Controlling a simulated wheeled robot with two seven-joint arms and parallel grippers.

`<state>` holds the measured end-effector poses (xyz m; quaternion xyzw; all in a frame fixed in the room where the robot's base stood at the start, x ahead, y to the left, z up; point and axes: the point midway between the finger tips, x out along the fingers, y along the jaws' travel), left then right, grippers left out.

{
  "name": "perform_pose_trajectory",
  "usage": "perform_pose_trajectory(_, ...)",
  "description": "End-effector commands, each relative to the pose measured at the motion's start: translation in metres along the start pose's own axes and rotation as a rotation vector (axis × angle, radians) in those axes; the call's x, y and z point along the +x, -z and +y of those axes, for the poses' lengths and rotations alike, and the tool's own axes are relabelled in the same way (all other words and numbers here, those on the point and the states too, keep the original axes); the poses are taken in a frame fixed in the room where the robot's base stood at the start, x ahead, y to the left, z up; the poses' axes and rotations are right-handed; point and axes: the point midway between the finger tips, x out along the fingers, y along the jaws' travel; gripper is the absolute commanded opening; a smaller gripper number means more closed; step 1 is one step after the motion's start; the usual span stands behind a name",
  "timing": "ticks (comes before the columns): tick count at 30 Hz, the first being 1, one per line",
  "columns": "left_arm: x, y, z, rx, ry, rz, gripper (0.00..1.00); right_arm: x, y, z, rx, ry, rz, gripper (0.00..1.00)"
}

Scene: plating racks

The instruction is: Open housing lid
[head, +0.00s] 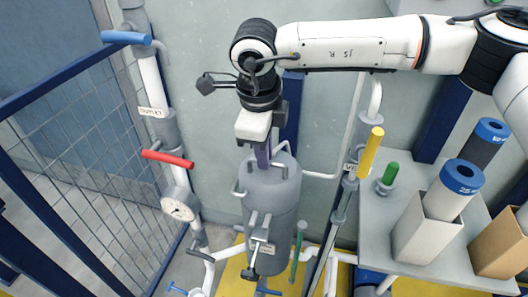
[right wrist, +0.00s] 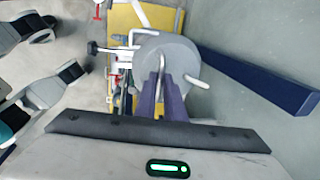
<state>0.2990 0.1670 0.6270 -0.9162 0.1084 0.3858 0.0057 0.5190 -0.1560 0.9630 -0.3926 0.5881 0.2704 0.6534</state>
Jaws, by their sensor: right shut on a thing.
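The grey cylindrical filter housing (head: 272,215) stands upright in the middle of the head view. Its rounded grey lid (head: 288,180) sits on top and looks seated; it also shows from above in the right wrist view (right wrist: 182,52). A bent metal handle (right wrist: 162,66) rises from the lid. My right gripper (head: 263,160) reaches down from above, its purple fingers shut on this handle; the fingers also show in the right wrist view (right wrist: 161,92). A swing-bolt clamp (head: 260,228) with a black knob is on the housing's front. My left gripper is not in view.
Left of the housing is a pipe with a red lever (head: 168,158), a blue lever (head: 127,38) and a gauge (head: 180,207). A yellow handle (head: 371,150) stands right. A grey bench (head: 385,220) holds blue-capped cartridges (head: 460,180). A mesh fence (head: 75,150) is far left.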

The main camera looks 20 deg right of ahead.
Motion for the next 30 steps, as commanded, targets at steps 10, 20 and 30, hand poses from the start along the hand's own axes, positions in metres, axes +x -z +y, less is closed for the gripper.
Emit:
perform_pose_trajectory(10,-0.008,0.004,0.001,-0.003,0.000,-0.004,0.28,-0.007,0.000,-0.011,0.005,-0.051,0.000,0.00)
perform_pose_trajectory(20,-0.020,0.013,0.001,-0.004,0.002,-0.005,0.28,-0.020,0.000,-0.054,0.005,-0.123,-0.001,0.00)
perform_pose_trajectory(30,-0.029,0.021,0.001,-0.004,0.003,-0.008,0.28,-0.022,0.000,-0.100,0.005,-0.122,0.001,0.00)
